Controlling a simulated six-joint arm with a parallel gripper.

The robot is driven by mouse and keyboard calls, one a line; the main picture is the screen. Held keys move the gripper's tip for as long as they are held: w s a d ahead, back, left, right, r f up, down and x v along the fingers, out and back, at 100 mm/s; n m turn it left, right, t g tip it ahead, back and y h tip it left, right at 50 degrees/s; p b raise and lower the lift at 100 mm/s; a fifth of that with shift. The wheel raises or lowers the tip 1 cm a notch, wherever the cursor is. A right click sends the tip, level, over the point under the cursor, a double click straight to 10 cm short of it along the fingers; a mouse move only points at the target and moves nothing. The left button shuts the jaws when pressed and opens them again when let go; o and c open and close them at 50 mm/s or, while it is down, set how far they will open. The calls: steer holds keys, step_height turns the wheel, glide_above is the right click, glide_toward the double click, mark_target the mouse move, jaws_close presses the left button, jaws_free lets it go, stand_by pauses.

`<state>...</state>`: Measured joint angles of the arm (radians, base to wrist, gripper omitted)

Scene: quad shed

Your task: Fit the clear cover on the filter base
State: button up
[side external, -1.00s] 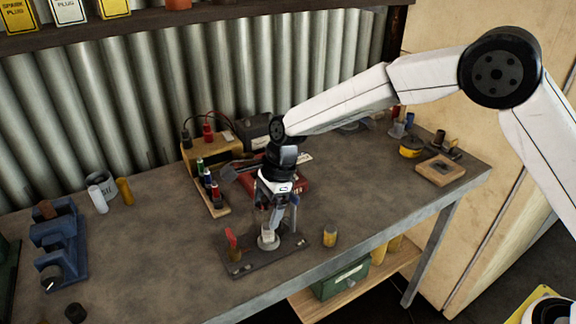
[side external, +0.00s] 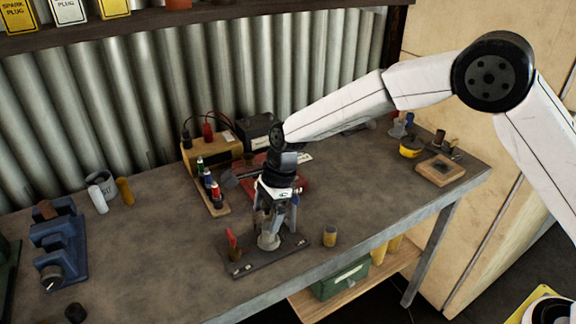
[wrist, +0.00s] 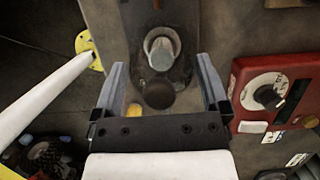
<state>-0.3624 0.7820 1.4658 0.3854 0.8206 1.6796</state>
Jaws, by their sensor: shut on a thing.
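My gripper (side external: 270,222) points down over the dark board (side external: 236,269) near the bench's front edge. In the wrist view its two fingers (wrist: 161,82) stand wide apart, shut on the clear cover (wrist: 187,88), which is see-through and barely shows. The filter base, with a pale round body (wrist: 161,53), is on the board, ahead of the fingers in the wrist view. In the side view the base (side external: 268,242) is right below the fingertips. I cannot tell whether the cover touches it.
A red-topped piece (side external: 232,240) stands on the board's left. A small yellow jar (side external: 330,236) stands to the right. A red meter box (wrist: 270,95) lies close behind. The bench's left middle is clear.

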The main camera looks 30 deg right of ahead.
steer(key=shift+f, duration=0.85)
stand_by(0.8)
steer(key=o, duration=0.9)
steer(key=shift+r, duration=3.5)
steer(key=shift+d, duration=0.1)
